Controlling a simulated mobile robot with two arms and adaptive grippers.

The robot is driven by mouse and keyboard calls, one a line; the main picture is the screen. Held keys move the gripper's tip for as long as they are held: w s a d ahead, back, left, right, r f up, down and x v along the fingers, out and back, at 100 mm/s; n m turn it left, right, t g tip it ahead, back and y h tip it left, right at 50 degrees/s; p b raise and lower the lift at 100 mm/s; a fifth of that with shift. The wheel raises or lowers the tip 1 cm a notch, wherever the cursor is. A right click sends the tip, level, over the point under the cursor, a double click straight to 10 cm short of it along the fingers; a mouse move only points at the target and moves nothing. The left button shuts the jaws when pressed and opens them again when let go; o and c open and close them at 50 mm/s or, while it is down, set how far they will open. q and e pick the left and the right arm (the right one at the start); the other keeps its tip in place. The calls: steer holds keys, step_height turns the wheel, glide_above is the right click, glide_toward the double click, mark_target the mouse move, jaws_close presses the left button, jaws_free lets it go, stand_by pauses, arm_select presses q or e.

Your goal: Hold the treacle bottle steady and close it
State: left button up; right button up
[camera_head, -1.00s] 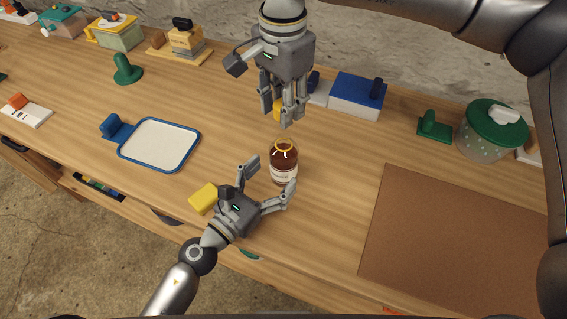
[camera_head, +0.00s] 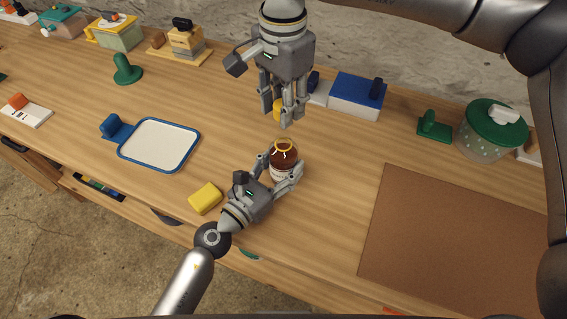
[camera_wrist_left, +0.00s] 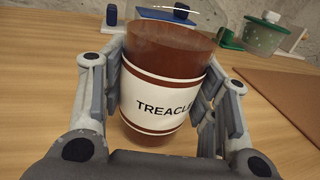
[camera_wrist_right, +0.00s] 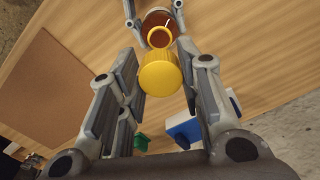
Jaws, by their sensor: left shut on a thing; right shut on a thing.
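The treacle bottle (camera_head: 283,160) is brown with a white label and an open neck with a yellow ring. It stands upright on the table. My left gripper (camera_head: 284,166) is shut on its body from the front; the left wrist view shows the bottle (camera_wrist_left: 165,95) between both fingers, with the label reading TREACLE. My right gripper (camera_head: 287,118) points down above and behind the bottle. It is shut on a yellow cap (camera_head: 279,109), which also shows between the fingers in the right wrist view (camera_wrist_right: 160,75). The cap is apart from the bottle's neck (camera_wrist_right: 160,38).
A yellow block (camera_head: 205,198) lies just left of my left gripper. A blue-rimmed tray (camera_head: 122,152) is further left. A brown mat (camera_head: 450,235) covers the right side. A blue-lidded box (camera_head: 357,94) and a green-lidded jar (camera_head: 490,130) stand at the back.

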mark_target(282, 139)
arm_select(q)
steer(key=c, duration=0.7)
steer(key=shift+o, duration=0.2)
arm_select(e)
steer(key=shift+f, duration=2.5)
steer(key=shift+f, duration=0.85)
steer(key=shift+f, duration=0.55)
